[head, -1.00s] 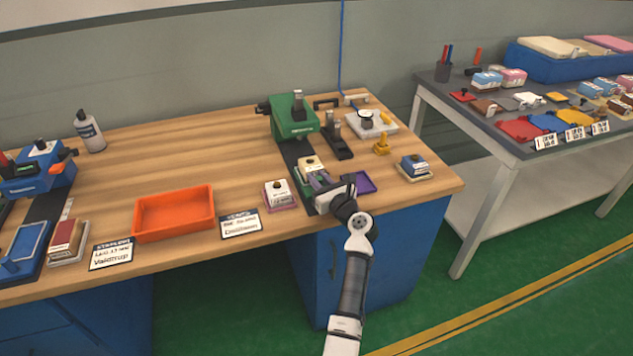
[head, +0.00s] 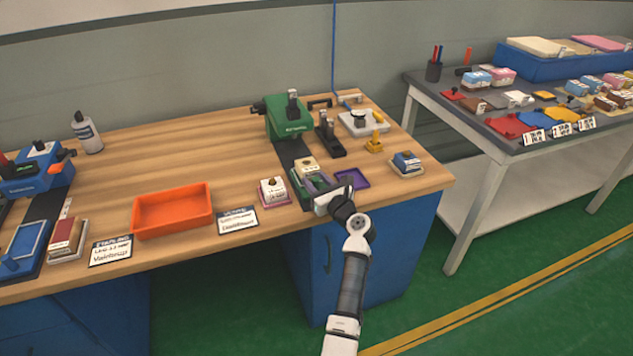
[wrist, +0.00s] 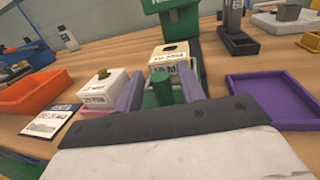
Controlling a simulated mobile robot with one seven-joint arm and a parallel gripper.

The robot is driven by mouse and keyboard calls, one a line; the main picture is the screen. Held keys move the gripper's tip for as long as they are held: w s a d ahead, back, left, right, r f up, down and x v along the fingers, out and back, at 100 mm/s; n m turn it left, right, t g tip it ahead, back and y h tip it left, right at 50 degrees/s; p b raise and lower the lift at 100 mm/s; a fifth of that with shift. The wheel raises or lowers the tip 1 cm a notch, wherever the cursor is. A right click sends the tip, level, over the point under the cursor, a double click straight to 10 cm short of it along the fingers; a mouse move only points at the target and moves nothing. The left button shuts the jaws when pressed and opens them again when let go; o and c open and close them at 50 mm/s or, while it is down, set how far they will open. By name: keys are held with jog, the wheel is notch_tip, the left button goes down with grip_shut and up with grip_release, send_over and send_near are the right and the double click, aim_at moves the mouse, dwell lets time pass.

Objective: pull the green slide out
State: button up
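The green slide (head: 299,191) sits at the front of the dark track below the green press (head: 290,118), near the table's front edge. A cream block with a dark top (head: 307,168) rests on it; the block also shows in the wrist view (wrist: 170,60). A green upright post (wrist: 162,91) stands on the slide nearer to me. My gripper (wrist: 161,82) has its two purple fingers on either side of this post, with visible gaps to both. In the head view, my gripper (head: 314,184) is over the slide and hides part of it.
A purple tray (head: 364,182) lies close to the right of my gripper, and a white block on a pink base (head: 273,191) to the left. An orange tray (head: 172,228) and label card (head: 237,221) are farther left. Floor in front of the table is clear.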

jog(key=b+v, duration=0.2)
jog(key=v, duration=1.1)
jog(key=shift+s+d, duration=0.2)
jog(key=shift+s, duration=0.1)
jog(key=shift+r, duration=0.1)
